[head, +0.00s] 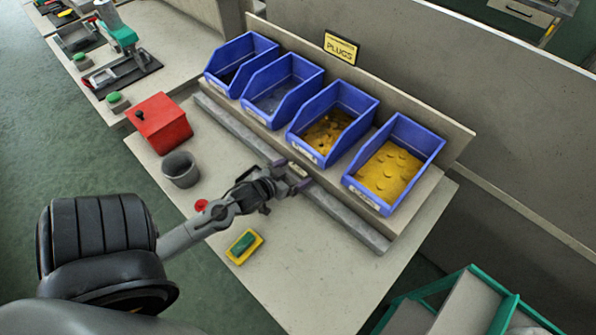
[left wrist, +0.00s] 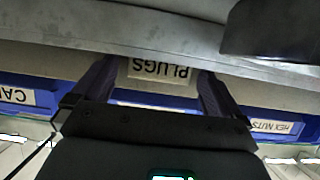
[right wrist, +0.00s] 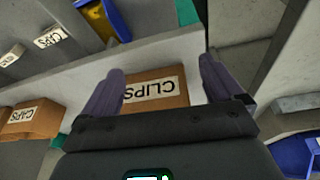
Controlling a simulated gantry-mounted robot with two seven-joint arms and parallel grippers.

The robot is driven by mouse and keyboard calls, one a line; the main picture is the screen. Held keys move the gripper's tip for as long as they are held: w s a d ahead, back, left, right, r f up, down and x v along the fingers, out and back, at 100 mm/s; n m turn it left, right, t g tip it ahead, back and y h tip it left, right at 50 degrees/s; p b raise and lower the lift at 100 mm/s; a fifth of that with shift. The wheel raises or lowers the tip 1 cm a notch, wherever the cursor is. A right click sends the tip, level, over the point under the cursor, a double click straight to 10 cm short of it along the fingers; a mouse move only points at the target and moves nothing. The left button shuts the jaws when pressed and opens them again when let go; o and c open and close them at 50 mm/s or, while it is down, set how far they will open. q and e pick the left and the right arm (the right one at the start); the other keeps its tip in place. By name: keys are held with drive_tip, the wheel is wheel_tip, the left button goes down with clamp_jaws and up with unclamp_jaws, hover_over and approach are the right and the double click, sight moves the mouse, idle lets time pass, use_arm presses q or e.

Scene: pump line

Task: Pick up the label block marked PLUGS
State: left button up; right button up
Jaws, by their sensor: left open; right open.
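The label block marked PLUGS (left wrist: 158,71) shows upside down in the left wrist view, between the spread fingers of my left gripper (left wrist: 154,80). In the head view the pale block (head: 297,169) sits at the grey rail in front of the blue bins. My left gripper (head: 290,178) is open there, one finger at each side of it. I cannot tell whether the fingers touch it. My right gripper (right wrist: 160,78) is outside the head view.
Blue bins, one with yellow pieces (head: 390,172), stand behind the rail (head: 345,222). A yellow PLUGS sign (head: 341,47) is on the back panel. A red box (head: 160,123), grey cup (head: 181,169) and yellow-green block (head: 244,246) are on the bench. Its front right is clear.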

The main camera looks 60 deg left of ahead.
use_arm(q)
drive_tip(key=shift+c, duration=0.5)
drive_tip(key=c, duration=0.9)
drive_tip(key=shift+c, duration=0.3)
drive_tip(key=shift+r, duration=0.15)
